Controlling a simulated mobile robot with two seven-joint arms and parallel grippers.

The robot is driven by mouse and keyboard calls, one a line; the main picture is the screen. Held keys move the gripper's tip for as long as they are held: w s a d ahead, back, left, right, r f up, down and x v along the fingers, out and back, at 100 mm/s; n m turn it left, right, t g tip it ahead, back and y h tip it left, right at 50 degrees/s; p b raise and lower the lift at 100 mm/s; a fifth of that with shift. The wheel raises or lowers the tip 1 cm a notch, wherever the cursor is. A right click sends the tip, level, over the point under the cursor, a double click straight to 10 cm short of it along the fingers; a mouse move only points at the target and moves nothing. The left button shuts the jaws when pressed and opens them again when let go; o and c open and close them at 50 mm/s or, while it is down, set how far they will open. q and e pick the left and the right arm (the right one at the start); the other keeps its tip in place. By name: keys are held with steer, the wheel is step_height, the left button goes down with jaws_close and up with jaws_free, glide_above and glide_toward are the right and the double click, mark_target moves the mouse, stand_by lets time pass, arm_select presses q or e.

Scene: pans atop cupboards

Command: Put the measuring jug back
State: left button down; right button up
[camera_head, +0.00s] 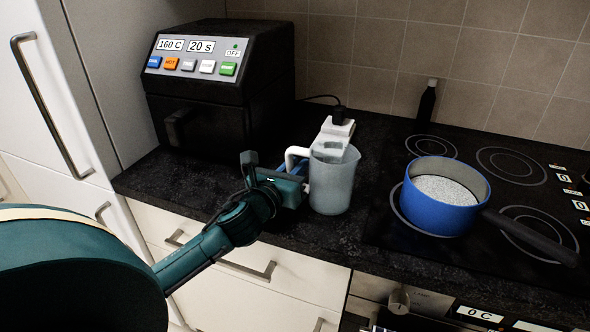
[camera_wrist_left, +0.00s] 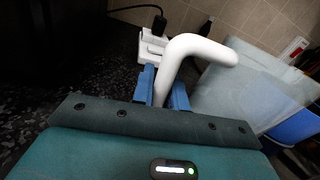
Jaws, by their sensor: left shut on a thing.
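The measuring jug (camera_head: 331,184) is translucent grey with a white handle, and stands upright at the counter's front, left of the hob. I cannot tell if its base touches the counter. My left gripper (camera_head: 300,178) comes in from the left and is shut on the jug's handle. In the left wrist view the blue fingers (camera_wrist_left: 162,88) of that gripper sit on both sides of the white handle (camera_wrist_left: 190,50), and the jug's clear body (camera_wrist_left: 240,98) is to the right. My right gripper is not in view.
A black air fryer (camera_head: 205,90) stands at the back left. A white socket block (camera_head: 336,132) with a black plug is behind the jug. A blue pan (camera_head: 437,205) with pale grains sits on the hob, its handle pointing right. A dark bottle (camera_head: 427,103) stands behind. Counter left of the jug is clear.

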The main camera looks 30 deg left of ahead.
arm_select(q)
steer(key=shift+f, duration=0.15)
steer(key=c, duration=1.4)
jaws_free()
steer(key=shift+r, duration=0.3)
steer(key=s, duration=0.7)
steer(key=s+d+b, duration=0.1)
steer(key=s, duration=0.2)
steer(key=shift+s+f, duration=0.15)
steer(key=shift+s, duration=0.1)
steer(key=shift+s+d, duration=0.1)
steer(key=shift+s, duration=0.6)
